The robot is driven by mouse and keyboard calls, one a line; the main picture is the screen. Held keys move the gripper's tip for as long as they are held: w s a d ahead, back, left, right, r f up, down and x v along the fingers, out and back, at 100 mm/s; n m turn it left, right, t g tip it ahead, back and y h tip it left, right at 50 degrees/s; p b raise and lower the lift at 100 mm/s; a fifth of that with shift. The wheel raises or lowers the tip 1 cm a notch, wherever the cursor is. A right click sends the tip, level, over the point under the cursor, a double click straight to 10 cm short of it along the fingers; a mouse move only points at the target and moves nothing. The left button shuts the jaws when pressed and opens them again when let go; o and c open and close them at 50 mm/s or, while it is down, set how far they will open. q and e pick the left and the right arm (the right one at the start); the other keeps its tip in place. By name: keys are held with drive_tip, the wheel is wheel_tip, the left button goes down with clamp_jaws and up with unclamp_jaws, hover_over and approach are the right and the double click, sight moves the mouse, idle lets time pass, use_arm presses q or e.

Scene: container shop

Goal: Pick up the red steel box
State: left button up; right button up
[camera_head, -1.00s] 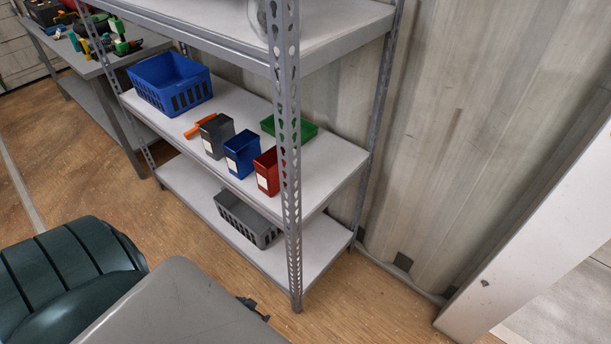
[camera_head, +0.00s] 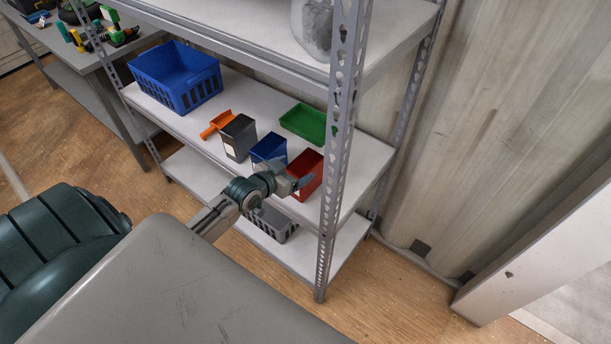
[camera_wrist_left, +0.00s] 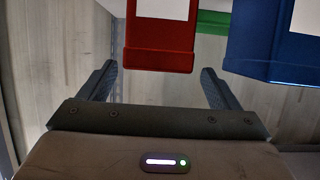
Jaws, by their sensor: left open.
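The red steel box (camera_head: 310,168) stands on the middle shelf, close behind the front upright; it has a white label. My left gripper (camera_head: 300,182) is at the shelf's front edge, in front of the red box and hiding part of it. In the left wrist view the red box (camera_wrist_left: 160,48) lies ahead, between the lines of the two open fingers (camera_wrist_left: 158,84). The fingers look empty, with no clear contact on the box. My right gripper is not in view.
A blue box (camera_head: 268,148) stands beside the red one, showing near the right finger in the left wrist view (camera_wrist_left: 275,45). A dark grey box (camera_head: 238,138), orange scoop (camera_head: 216,123), green tray (camera_head: 304,124) and blue basket (camera_head: 176,78) share the shelf (camera_head: 365,160). The perforated upright (camera_head: 341,130) is close on the right.

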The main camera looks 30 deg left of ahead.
sight(302, 165)
use_arm(q)
drive_tip(key=p+x, duration=0.1)
drive_tip(key=x, duration=0.5)
drive_tip(key=shift+d, duration=0.15)
drive_tip(key=shift+s+r, duration=0.1)
drive_tip(key=shift+s, duration=0.05)
drive_tip(key=shift+c, duration=1.4)
clamp_jaws()
